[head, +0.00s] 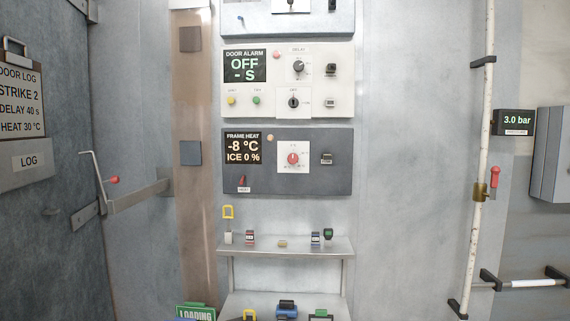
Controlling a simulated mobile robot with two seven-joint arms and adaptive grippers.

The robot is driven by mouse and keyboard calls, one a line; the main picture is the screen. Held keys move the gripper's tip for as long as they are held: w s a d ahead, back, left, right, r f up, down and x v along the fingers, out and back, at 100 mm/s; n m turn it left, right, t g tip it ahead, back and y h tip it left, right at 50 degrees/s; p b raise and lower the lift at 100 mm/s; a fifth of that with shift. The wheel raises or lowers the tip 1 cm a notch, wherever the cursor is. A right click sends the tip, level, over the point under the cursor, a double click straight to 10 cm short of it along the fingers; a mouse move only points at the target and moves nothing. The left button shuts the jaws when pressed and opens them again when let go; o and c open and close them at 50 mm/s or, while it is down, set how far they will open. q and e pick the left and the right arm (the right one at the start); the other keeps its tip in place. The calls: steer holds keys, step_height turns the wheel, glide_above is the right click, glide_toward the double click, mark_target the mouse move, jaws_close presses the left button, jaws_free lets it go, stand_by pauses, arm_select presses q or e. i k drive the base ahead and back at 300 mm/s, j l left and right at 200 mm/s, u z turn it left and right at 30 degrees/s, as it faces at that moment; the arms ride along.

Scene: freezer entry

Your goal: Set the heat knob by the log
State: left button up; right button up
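The heat knob (292,160) is a red-centred dial on a white square plate, in the dark grey frame heat panel (287,182). The panel's display (243,148) reads "FRAME HEAT -8 °C ICE 0 %". The knob's exact setting is too small to read. The log (22,100) hangs at the far left and reads "DOOR LOG, STRIKE 2, DELAY 40 s, HEAT 30 °C", with a "LOG" label below. A small red-tipped switch (242,182) sits at the panel's lower left. Neither of my grippers is in view.
The white door alarm panel (314,83) is above, reading "OFF - S". A shelf (285,247) with several small items is below. A pipe with a red-handled valve (494,177) and a "3.0 bar" gauge (514,121) are at right.

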mark_target(293, 158)
steer(key=i+l, duration=0.35)
steer(key=i, duration=0.25)
steer(key=i+u, duration=0.1)
steer(key=u, duration=0.25)
steer(key=l+u, duration=0.15)
steer(key=u, duration=0.25)
steer(key=i+l+u, duration=0.1)
steer(key=u, duration=1.15)
steer(key=z, duration=1.4)
steer(key=i+l+z, duration=0.2)
steer(key=l, duration=0.2)
steer(key=l+z, duration=0.25)
steer(key=l, duration=0.15)
steer(key=i, duration=0.05)
